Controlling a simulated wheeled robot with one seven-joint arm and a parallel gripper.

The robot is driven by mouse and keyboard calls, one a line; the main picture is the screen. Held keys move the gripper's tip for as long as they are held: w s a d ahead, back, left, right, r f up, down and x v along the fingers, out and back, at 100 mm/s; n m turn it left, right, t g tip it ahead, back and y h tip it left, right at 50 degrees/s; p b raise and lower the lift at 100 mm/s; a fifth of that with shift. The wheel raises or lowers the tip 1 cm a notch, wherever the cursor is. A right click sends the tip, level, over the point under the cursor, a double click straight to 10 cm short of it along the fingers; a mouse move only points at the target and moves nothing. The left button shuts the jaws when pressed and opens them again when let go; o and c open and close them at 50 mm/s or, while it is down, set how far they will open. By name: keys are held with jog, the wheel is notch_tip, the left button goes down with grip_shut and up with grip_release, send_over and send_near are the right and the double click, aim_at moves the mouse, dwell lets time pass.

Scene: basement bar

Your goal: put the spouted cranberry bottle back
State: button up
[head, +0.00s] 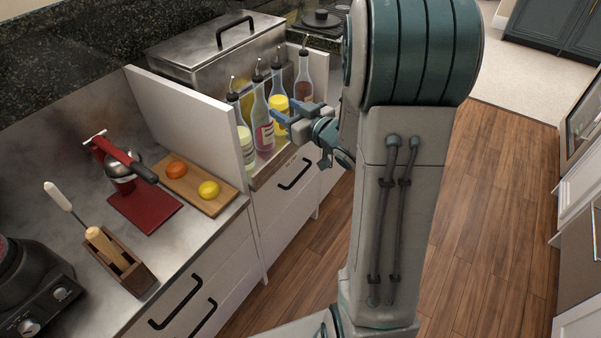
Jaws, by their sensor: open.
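Several spouted bottles stand upright in a white-sided bottle well (262,177) at the counter's front. The one with pinkish-red contents and a pale label, seemingly the cranberry bottle (263,133), is in the front part, beside a bottle with a pale yellow-green label (245,146). A bottle with a yellow label (279,102) stands behind it, and another bottle with dark reddish contents (303,88) is farthest back. My gripper (276,112) is open, just right of the red bottle and in front of the yellow-labelled one. Whether its fingers touch any bottle, I cannot tell.
A white partition (185,117) walls the well on the left. Left of it are a cutting board (211,205) with fruit, a red-based juicer (143,207) and a wooden tool holder (130,281). A lidded steel bin (210,57) stands behind. The floor (490,230) at right is clear.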

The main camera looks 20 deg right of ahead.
jog(key=s+d+f+m+g+h, duration=0.2)
jog(key=s+f+m+g+h, duration=0.15)
jog(key=s+g+h, duration=0.4)
jog(key=s+a+g, duration=0.3)
jog(key=s, duration=0.6)
jog(key=s+a+g+y, duration=0.1)
jog(key=s+a+g, duration=0.3)
jog(key=s, duration=0.5)
jog(key=shift+s+m, duration=0.25)
jog(key=shift+m, duration=0.1)
